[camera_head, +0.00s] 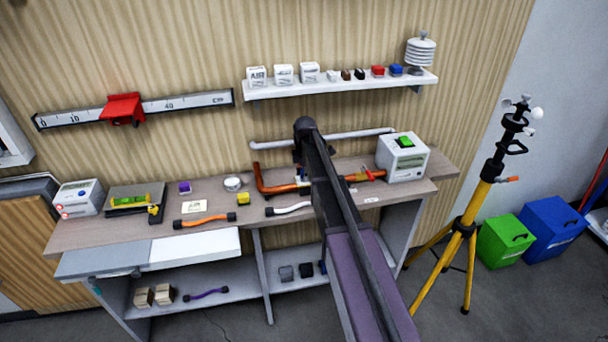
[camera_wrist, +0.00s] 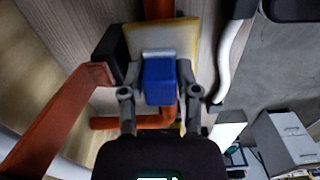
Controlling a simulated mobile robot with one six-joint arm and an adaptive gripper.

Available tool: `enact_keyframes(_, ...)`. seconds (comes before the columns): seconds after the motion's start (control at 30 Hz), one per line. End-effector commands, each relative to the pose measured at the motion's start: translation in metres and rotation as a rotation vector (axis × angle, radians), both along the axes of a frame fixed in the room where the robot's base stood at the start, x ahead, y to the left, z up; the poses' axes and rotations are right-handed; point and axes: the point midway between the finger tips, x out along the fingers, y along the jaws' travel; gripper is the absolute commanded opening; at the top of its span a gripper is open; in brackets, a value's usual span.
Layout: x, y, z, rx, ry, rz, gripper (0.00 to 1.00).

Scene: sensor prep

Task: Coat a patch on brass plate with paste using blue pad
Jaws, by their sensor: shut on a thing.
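My gripper (camera_wrist: 160,88) is shut on a blue block, the blue pad (camera_wrist: 160,84), in the wrist view, one finger on each side. A pale grey-white layer shows along the pad's far edge; I cannot tell whether it is paste. Beyond the pad is a cream plate-like thing with a yellow edge (camera_wrist: 180,38); I cannot tell whether it is the brass plate or whether the pad touches it. In the head view my arm hides most of the gripper. A cream plate (camera_head: 194,207) lies on the bench, and a round white dish (camera_head: 232,184) stands near it.
An orange pipe (camera_head: 275,189) stands on the bench near my arm. A white box with a green button (camera_head: 403,160) is right. The wall shelf (camera_head: 340,84) holds several small items.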

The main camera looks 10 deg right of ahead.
Motion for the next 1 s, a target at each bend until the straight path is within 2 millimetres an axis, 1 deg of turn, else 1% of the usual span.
enact_keyframes(0.03,0.0,-0.004,-0.001,-0.007,0.0,-0.003,0.04)
enact_keyframes(0.27,0.0,-0.012,0.0,-0.007,0.0,-0.003,0.04)
enact_keyframes(0.63,0.0,-0.034,0.001,-0.005,0.0,-0.002,0.04)
enact_keyframes(0.8,0.0,-0.038,0.002,-0.004,0.0,-0.001,0.04)
enact_keyframes(1.0,0.0,-0.038,0.002,-0.003,0.0,0.0,0.04)
